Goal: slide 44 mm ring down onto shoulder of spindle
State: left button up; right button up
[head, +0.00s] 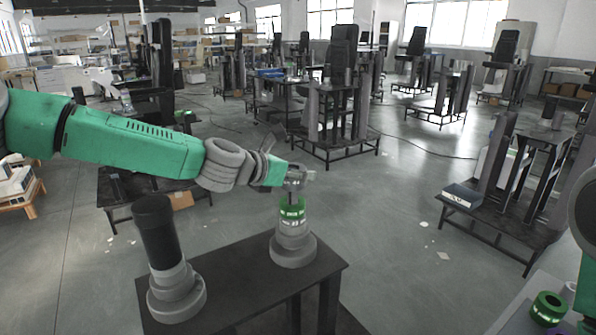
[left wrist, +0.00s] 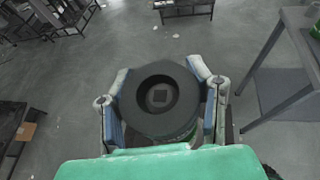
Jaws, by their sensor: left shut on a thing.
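The green ring (head: 292,212) with pale marks is at the upper part of the right grey stepped spindle (head: 293,250). My left gripper (head: 296,180) comes in over it from the left and is shut on the ring. In the left wrist view the ring (left wrist: 138,118) shows a dark top face with a wide bore and some green on its side. The fingers of my left gripper (left wrist: 161,100) lie on either side of it. A small square feature shows deep in the bore. How closely the ring's underside meets the shoulder cannot be told. My right gripper is out of view.
A second grey stepped base with a tall black cylinder (head: 156,228) stands at the left of the dark table (head: 240,285). Another green ring (head: 548,307) lies on a pale surface at the lower right. Other benches stand behind, with open floor between.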

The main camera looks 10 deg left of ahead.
pick_arm(q)
jog(key=shift+f+b, duration=1.7)
jog(key=shift+f, duration=0.3)
jog(key=o, duration=1.4)
jog(key=shift+o, duration=0.2)
jog(key=shift+s, duration=0.1)
jog(key=shift+s+a+r, duration=0.1)
jog(key=shift+s+a, duration=0.1)
jog(key=shift+a, duration=0.05)
jog(key=v, duration=1.1)
